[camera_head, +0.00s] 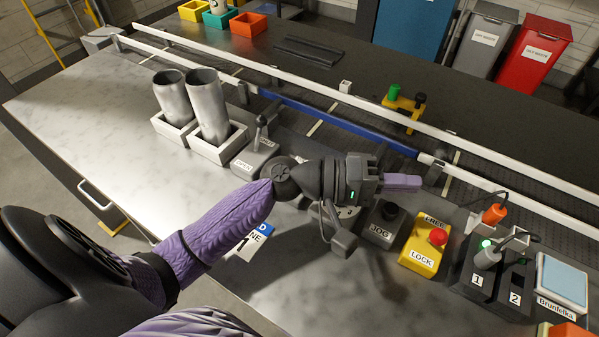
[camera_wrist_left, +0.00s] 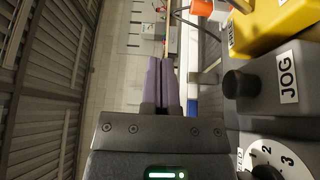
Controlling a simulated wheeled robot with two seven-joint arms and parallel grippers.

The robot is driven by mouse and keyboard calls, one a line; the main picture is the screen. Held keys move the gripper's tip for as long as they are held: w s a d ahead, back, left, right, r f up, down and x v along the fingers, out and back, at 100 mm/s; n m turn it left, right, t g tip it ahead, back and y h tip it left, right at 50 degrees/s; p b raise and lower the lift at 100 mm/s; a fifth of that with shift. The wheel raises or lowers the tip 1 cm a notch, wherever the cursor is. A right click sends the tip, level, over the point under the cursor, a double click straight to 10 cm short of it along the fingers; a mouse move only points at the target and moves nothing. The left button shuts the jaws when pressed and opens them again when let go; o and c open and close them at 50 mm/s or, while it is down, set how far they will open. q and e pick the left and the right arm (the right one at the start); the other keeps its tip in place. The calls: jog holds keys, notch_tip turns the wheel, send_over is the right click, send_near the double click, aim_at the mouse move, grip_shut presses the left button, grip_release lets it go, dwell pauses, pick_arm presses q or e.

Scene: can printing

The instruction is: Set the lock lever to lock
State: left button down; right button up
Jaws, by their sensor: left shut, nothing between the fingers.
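The lock lever unit is a yellow box (camera_head: 416,258) with a red round knob (camera_head: 438,237) on top. Its front label reads LOCK and a label behind the knob seems to read FREE. The knob's exact lever position is hard to tell. Part of the yellow box (camera_wrist_left: 282,22) shows at the top right of the left wrist view. My left gripper (camera_head: 418,181), with purple fingers, is shut and empty. It is above and behind the JOG box, left of and apart from the red knob. Its closed fingers (camera_wrist_left: 167,68) also show in the left wrist view. My right gripper is not visible.
The grey JOG box (camera_head: 378,234) with a black knob stands left of the yellow box. A numbered dial (camera_wrist_left: 280,158) is beside it. Right are black sockets (camera_head: 478,282) with plugs. A white-edged rail (camera_head: 500,197) runs behind. Two metal cans (camera_head: 207,105) stand left.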

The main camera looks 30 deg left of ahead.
pick_arm(q)
jog(key=a, duration=0.1)
jog(key=s+a+f, duration=0.1)
jog(key=s+a+b, duration=0.1)
jog(key=shift+a+f, duration=0.25)
jog(key=shift+f, duration=0.15)
jog(key=s+a+f, duration=0.1)
jog(key=a, duration=0.2)
jog(key=s+a+b, duration=0.1)
jog(key=a, duration=0.2)
jog(key=s+a+f, duration=0.1)
jog(key=s+a, duration=0.1)
jog(key=a, duration=0.1)
jog(key=shift+a+f, duration=0.1)
jog(key=shift+f, duration=0.2)
jog(key=shift+s+a, duration=0.1)
jog(key=shift+a, duration=0.25)
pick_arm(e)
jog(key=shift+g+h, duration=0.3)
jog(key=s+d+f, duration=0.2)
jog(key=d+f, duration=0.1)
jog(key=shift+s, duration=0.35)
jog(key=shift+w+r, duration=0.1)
